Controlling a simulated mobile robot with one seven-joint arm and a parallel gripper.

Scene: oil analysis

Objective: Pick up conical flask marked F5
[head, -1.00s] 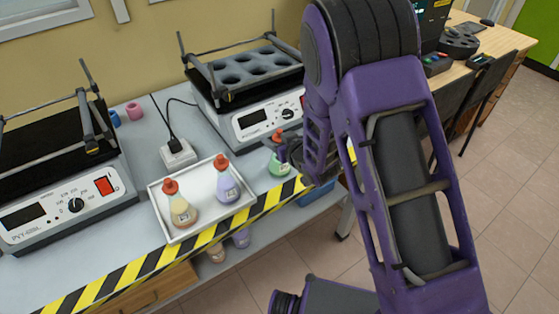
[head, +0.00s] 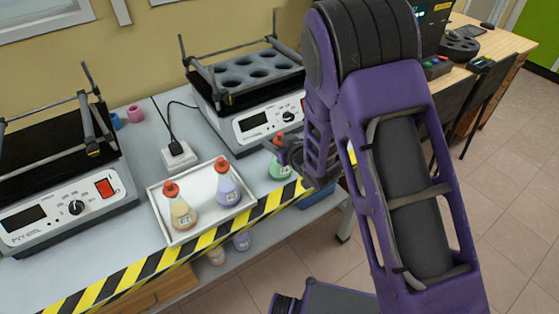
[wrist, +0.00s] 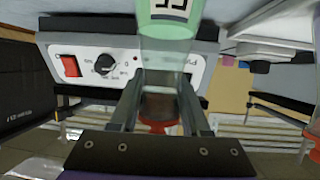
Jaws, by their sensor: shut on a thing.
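A conical flask with green liquid and a red stopper (head: 281,168) stands at the bench's front edge, right of the white tray. My gripper (head: 287,149) is shut on its neck, just below the stopper. In the wrist view the flask (wrist: 170,45) sits between the two fingers of the gripper (wrist: 160,90), with its red stopper toward the palm. Its label is cut off at the top of that view, so I cannot read the mark in full. I cannot tell whether its base touches the bench.
A white tray (head: 205,213) holds a yellow flask (head: 183,213) and a purple flask (head: 228,190), both red-stoppered. A shaker (head: 250,100) stands behind the green flask, another (head: 60,195) at left. A power strip (head: 179,155) lies between them. Striped tape (head: 215,235) marks the front edge.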

